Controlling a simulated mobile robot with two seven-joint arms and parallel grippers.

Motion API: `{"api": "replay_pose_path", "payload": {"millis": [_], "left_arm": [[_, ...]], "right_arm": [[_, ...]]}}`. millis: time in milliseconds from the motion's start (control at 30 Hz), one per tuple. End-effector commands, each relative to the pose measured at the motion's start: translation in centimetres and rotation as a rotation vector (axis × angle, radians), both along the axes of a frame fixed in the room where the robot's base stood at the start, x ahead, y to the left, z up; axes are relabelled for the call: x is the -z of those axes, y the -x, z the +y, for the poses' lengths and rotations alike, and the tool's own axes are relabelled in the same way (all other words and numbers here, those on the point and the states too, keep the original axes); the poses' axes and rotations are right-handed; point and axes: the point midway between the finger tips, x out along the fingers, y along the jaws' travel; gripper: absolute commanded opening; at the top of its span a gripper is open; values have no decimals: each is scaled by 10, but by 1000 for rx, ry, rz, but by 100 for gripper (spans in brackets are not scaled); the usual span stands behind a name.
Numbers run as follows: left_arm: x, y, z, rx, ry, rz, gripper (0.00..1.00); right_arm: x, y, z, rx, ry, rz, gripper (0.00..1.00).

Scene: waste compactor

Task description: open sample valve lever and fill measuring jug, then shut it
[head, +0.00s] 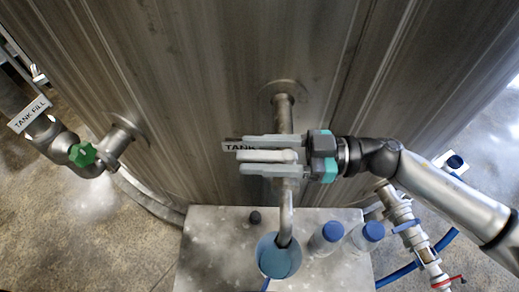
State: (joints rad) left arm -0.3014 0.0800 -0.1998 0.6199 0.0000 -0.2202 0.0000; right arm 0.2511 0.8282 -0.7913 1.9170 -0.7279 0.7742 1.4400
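The sample pipe (284,110) comes out of the steel tank and bends down to a spout. A round blue measuring jug (279,262) stands under the spout on a grey stand; I cannot tell how full it is. My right gripper (243,156) comes in from the right in front of the pipe. Its two fingers are apart, one on each side of a pale bar (268,156) that looks like the valve lever. I cannot tell whether they press on it. The valve body is hidden behind the gripper. My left gripper is not in view.
The stand's top (205,250) also carries two blue-capped bottles (326,237) (366,237) and a small black object (255,217). A green valve handle (82,155) is at left, below a TANK FILL label (31,114). A red-handled valve (445,282) and blue hose are at lower right.

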Motion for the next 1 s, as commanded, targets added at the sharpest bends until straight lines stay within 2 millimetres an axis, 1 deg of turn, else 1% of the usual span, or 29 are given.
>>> {"api": "replay_pose_path", "payload": {"millis": [33,67,400,467,1000], "left_arm": [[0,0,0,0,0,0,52],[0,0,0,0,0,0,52],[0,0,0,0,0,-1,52],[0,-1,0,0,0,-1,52],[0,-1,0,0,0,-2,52]], "right_arm": [[0,0,0,0,0,0,48],[0,0,0,0,0,0,45],[0,0,0,0,0,0,6],[0,0,0,0,0,0,0],[0,0,-1,0,1,1,0]]}}
